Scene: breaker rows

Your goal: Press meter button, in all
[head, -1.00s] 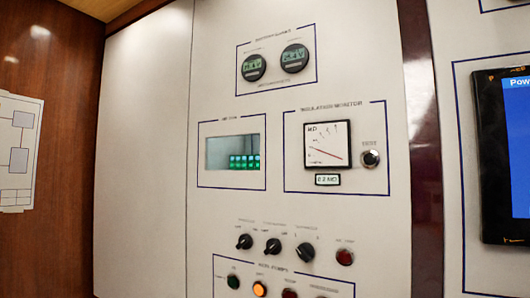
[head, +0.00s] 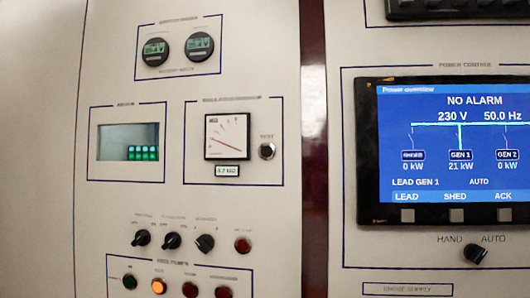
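In the head view, the insulation monitor is a square white analog meter (head: 227,136) with a red needle and a small digital readout (head: 228,171) under it. A round dark button with a metal rim (head: 267,151) sits just right of the meter inside the same blue outline. Its small label above is blurred. My gripper is not in view, and nothing touches the button.
Two round gauges (head: 177,48) are above, and a green-lit display (head: 128,142) is to the left. Knobs (head: 172,240) and lamps (head: 158,287) are below. A brown vertical strip (head: 314,150) separates the blue power screen (head: 455,145) at right.

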